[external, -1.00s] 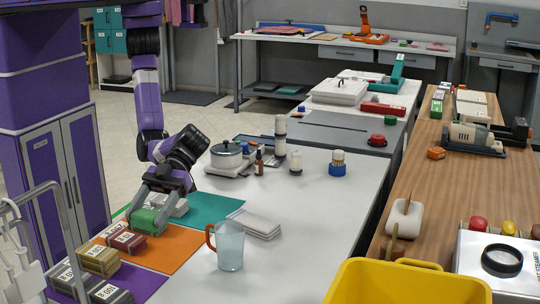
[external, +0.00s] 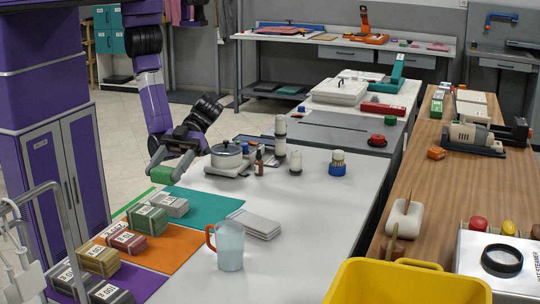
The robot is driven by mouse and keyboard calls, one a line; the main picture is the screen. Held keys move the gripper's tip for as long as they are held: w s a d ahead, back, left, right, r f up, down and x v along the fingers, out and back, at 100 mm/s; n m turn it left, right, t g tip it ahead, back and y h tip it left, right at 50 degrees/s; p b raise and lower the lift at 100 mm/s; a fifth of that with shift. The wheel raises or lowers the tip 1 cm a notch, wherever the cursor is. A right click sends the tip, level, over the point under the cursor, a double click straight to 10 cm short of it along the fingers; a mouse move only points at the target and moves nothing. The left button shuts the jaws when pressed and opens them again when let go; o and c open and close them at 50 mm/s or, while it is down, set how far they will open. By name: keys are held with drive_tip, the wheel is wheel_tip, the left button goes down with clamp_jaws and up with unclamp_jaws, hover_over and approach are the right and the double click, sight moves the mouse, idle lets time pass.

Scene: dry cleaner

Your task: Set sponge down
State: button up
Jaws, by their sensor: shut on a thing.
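My gripper (external: 170,165) is at the left, raised above the far end of the row of labelled blocks. It is shut on a small green block-like thing, which I take to be the sponge (external: 163,177). The green thing hangs at the fingertips, clear of the mats and the blocks below. The arm hides part of the grip, so the fingers' exact contact cannot be told.
Below are a green-grey block (external: 147,220), a grey block (external: 172,205), a red block (external: 126,242) and a tan block (external: 99,260) on coloured mats. A scale with a pot (external: 227,157), a glass jug (external: 230,247) and a folded cloth (external: 256,224) stand nearby. Bare white tabletop lies beyond.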

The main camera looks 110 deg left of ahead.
sight(174, 246)
wheel_tip(174, 246, down, 20)
drive_tip(key=shift+s+r, duration=0.1)
idle(0.5)
drive_tip(key=shift+f, duration=0.2)
drive_tip(key=o, duration=1.3)
drive_tip(key=shift+r, duration=0.1)
drive_tip(key=shift+r+p, duration=0.2)
drive_tip(key=shift+p, duration=0.15)
drive_tip(key=b+v, duration=0.1)
drive_tip(key=v, duration=1.1)
